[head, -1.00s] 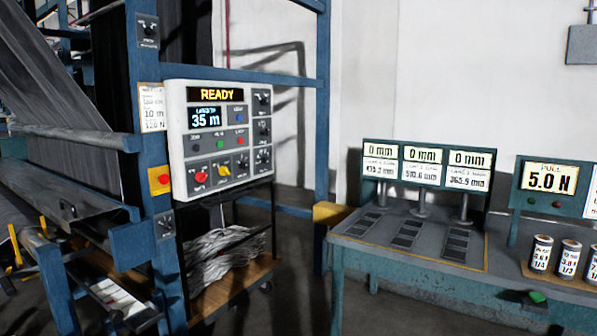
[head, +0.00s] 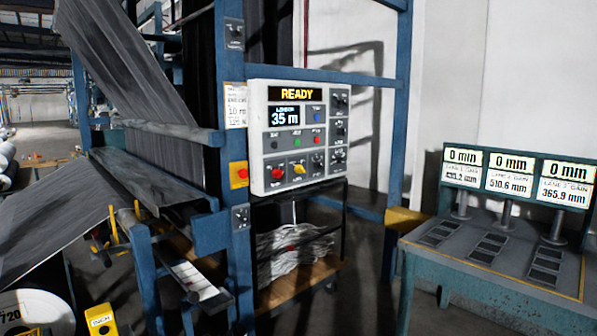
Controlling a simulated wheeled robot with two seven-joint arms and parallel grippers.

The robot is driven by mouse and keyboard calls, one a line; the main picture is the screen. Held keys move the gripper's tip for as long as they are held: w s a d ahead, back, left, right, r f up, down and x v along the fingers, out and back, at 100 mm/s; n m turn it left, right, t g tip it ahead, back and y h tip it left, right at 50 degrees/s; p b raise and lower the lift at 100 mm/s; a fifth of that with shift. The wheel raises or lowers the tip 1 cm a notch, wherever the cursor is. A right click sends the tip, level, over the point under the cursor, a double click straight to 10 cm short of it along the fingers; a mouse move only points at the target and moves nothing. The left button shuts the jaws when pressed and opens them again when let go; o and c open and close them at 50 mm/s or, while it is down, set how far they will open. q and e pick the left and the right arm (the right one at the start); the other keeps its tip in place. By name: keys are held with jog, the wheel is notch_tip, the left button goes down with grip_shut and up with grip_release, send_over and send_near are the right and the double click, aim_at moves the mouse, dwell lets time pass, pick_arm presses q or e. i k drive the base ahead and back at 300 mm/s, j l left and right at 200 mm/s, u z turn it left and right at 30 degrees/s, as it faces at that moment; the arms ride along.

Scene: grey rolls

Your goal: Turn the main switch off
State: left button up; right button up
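A light grey control panel (head: 259,140) is mounted on the blue machine frame. Its yellow sign reads READY (head: 296,94) and its blue screen (head: 285,116) reads 35 m. The lower row has a red knob (head: 277,174), a yellow knob (head: 299,169) and dark knobs. More dark knobs run down its right side. A yellow plate with a red control (head: 239,174) is on the post left of the panel. Small dark switches are on the post above (head: 234,33) and below (head: 241,217). Labels are too small to tell which is the main switch. Neither gripper is in view.
Grey fabric (head: 110,60) runs over the machine at left. A shelf with pale bundled material (head: 292,252) stands under the panel. A teal bench (head: 490,300) with several 0 mm displays is at right. Dark floor (head: 362,285) shows between shelf and bench.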

aim_at(277, 174)
jog(key=i+l, duration=0.5)
jog(key=i+l+z, duration=0.1)
jog(key=i+l, duration=0.4)
jog(key=i, duration=0.1)
